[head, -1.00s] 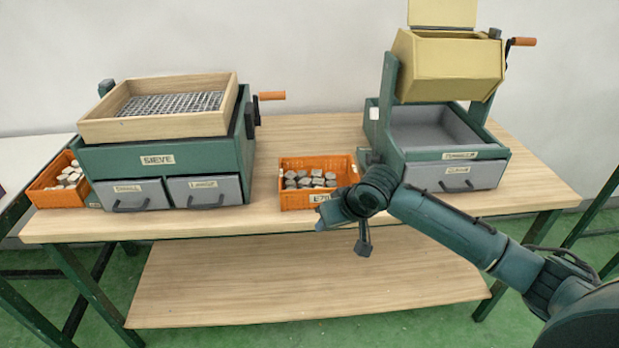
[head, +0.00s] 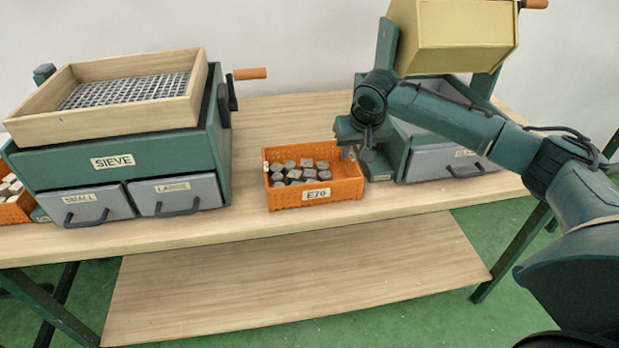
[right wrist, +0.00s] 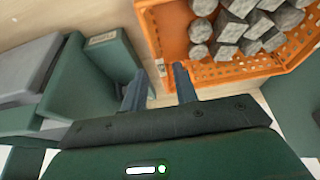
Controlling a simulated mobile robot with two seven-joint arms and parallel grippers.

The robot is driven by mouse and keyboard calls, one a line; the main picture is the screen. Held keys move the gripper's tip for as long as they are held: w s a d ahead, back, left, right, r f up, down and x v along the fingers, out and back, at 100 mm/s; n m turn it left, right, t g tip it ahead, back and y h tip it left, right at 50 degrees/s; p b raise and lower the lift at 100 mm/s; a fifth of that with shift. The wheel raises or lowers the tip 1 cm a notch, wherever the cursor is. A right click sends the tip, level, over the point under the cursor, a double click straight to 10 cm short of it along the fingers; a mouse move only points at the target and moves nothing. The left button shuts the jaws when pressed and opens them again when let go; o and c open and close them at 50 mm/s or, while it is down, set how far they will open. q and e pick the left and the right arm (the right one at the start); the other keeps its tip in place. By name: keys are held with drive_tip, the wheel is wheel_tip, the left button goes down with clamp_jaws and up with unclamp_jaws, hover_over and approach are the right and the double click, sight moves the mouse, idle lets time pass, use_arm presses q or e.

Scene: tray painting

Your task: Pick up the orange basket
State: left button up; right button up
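The orange basket (head: 318,194), labelled E70, stands on the wooden table between the sieve machine and the yellow-drum machine. It holds several grey metal-like pieces. My right gripper (head: 356,154) is at the basket's right end, pointing down, its fingers apart. In the right wrist view the gripper (right wrist: 159,72) has a gap between its fingers, and the basket's end wall (right wrist: 153,42) appears in line with that gap. I cannot tell whether the fingers touch the wall. A second orange basket (head: 14,211) is partly cut off at the left edge. My left gripper is not in view.
The sieve machine (head: 115,162) with two grey drawers stands left of the basket. The yellow-drum machine (head: 452,38) stands right, close beside my right gripper. The table (head: 240,226) is clear in front of the basket, and a lower shelf (head: 290,270) lies below.

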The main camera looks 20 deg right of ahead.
sight(350, 176)
drive_tip(key=shift+s+x, duration=0.15)
drive_tip(key=shift+x, duration=1.25)
drive_tip(key=shift+s+x, duration=0.2)
drive_tip(key=shift+x, duration=1.15)
drive_tip(key=shift+f, duration=0.1)
drive_tip(key=shift+c, duration=0.3)
clamp_jaws()
